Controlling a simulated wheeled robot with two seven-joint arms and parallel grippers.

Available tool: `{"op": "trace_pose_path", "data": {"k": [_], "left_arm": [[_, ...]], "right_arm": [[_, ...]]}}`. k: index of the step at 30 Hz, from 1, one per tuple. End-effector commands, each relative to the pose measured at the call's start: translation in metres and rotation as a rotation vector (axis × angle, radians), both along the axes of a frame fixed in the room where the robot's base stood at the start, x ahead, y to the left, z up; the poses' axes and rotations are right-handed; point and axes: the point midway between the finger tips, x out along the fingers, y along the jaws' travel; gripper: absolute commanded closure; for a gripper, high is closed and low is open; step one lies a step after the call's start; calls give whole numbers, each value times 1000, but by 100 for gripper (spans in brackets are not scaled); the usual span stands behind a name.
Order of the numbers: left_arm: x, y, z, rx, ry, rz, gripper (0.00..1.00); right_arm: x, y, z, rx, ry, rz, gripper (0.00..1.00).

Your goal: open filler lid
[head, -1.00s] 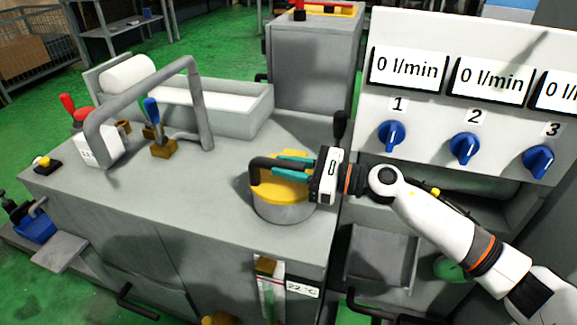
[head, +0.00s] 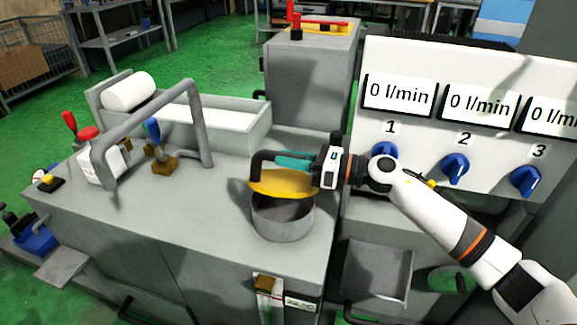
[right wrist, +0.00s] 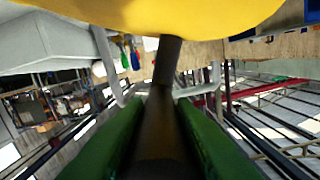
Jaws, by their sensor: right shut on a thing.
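The yellow filler lid (head: 283,183) is tilted up off the grey round filler neck (head: 283,220) on the machine's top. The neck's dark opening shows below it. The lid has a black handle (head: 262,160). My right gripper (head: 290,160), with green fingers, is shut on this handle above the neck. In the right wrist view the green fingers (right wrist: 155,140) close around the dark handle (right wrist: 168,60), and the yellow lid (right wrist: 150,12) fills the top edge. Whether the lid's rear edge still touches the neck I cannot tell. My left gripper is not in view.
A grey bent pipe (head: 150,105) and a blue-handled valve (head: 154,135) stand left of the neck. A panel with blue knobs (head: 455,168) stands behind my right arm. The machine top (head: 215,200) left of the neck is clear.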

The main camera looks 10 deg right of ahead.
Motion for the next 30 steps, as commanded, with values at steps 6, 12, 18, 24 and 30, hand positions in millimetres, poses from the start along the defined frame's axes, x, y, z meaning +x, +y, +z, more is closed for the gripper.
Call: {"op": "trace_pose_path", "data": {"k": [6, 12, 18, 24, 30], "left_arm": [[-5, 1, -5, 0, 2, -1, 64], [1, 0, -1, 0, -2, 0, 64], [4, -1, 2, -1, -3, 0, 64], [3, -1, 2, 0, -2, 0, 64], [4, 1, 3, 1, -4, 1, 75]], "right_arm": [[15, -6, 12, 35, 81, 0, 100], [24, -10, 17, 34, 78, -2, 100], [26, -12, 19, 34, 78, -2, 100], [27, -12, 19, 33, 77, -3, 100], [27, -12, 19, 34, 77, -5, 100]]}}
